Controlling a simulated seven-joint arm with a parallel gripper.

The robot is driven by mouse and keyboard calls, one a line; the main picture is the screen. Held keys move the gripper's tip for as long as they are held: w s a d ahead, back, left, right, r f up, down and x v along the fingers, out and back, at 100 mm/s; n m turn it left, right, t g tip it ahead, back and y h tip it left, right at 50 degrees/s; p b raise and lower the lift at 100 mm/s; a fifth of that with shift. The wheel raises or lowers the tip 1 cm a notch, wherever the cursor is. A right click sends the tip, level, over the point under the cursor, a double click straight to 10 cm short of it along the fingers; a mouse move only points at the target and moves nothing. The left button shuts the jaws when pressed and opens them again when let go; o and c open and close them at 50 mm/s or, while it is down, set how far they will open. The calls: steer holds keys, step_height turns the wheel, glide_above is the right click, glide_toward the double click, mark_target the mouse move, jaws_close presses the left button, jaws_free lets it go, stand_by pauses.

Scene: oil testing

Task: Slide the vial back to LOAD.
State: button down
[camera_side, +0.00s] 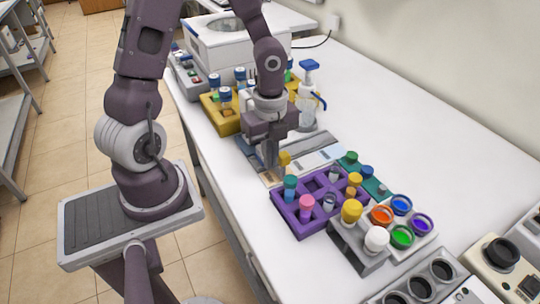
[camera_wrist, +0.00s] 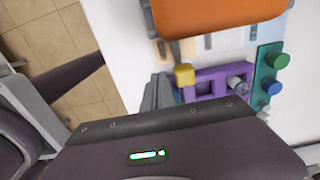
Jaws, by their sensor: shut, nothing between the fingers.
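A vial with a yellow cap (camera_side: 285,158) stands on a flat strip with coloured patches (camera_side: 318,158) between the yellow and purple racks. Its body is largely hidden. My gripper (camera_side: 271,165) points down, shut and empty, close to the left of the vial. In the wrist view the yellow cap (camera_wrist: 184,74) shows just right of my grey fingers (camera_wrist: 159,92). I cannot tell whether they touch it. No LOAD lettering is readable.
A purple rack (camera_side: 318,209) with capped vials stands in front of the strip. A yellow rack (camera_side: 222,121) and a squeeze bottle (camera_side: 307,97) stand behind. A green holder (camera_side: 373,186) is to the right. A large orange shape (camera_wrist: 220,14) fills the wrist view's top.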

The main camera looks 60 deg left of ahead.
steer(key=shift+f, duration=0.15)
steer(key=shift+w, duration=0.1)
steer(key=w, duration=0.7)
stand_by(1.0)
step_height(320, 180, up, 8)
steer(key=w, duration=0.2)
steer(key=shift+f, duration=0.25)
stand_by(1.2)
steer(key=shift+s+r, duration=0.1)
